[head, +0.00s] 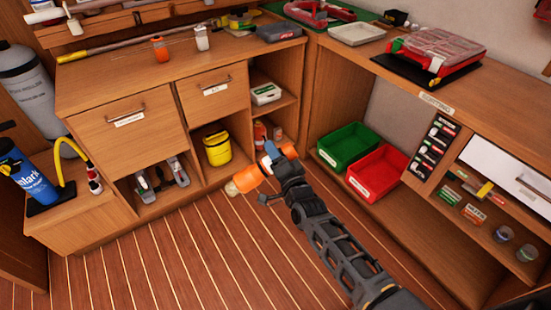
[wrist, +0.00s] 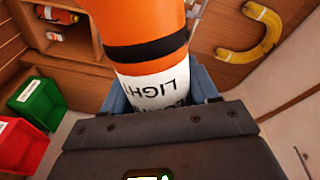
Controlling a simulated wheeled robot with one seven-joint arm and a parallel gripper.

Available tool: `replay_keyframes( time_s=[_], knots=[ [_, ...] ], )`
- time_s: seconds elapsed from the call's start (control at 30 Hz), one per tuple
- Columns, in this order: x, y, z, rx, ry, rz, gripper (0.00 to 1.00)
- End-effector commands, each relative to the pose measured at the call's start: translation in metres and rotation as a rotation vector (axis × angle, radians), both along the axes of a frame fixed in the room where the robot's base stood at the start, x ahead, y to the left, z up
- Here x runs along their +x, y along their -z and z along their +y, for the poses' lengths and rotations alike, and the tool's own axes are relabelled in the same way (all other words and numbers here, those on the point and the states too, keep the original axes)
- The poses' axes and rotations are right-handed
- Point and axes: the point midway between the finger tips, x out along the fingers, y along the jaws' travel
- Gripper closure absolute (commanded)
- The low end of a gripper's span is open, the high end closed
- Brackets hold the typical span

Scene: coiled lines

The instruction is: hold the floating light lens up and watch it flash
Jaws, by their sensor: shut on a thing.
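The floating light is an orange cylinder (head: 249,177) with a pale, domed lens (head: 232,188) at its lower-left end in the head view. My gripper (head: 271,160) is shut on its body, which shows on both sides of the blue fingers. The light is tilted, lying nearly sideways in the air above the plank floor. In the wrist view the orange body (wrist: 145,22) fills the top middle, with a black band and a white label reading "LIGHT" upside down between the fingers. The lens is outside the wrist view. No flash is visible.
A green bin (head: 346,145) and a red bin (head: 378,172) stand under the right bench. A yellow container (head: 216,147) sits in a left cubby. A blue cylinder (head: 25,178) stands far left. The striped floor (head: 190,250) is clear at the front left.

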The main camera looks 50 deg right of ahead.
Motion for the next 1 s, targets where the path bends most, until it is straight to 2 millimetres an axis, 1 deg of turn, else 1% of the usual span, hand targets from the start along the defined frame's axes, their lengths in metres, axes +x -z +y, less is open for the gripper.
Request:
replay_keyframes(
  time_s=[0.7, 1.0],
  knots=[
    [0.0005, 0.0021, 0.0001, 0.991, -0.002, -0.514, 0.96],
    [0.0003, 0.0002, -0.0003, 1.406, -0.002, -0.726, 0.96]
  ],
)
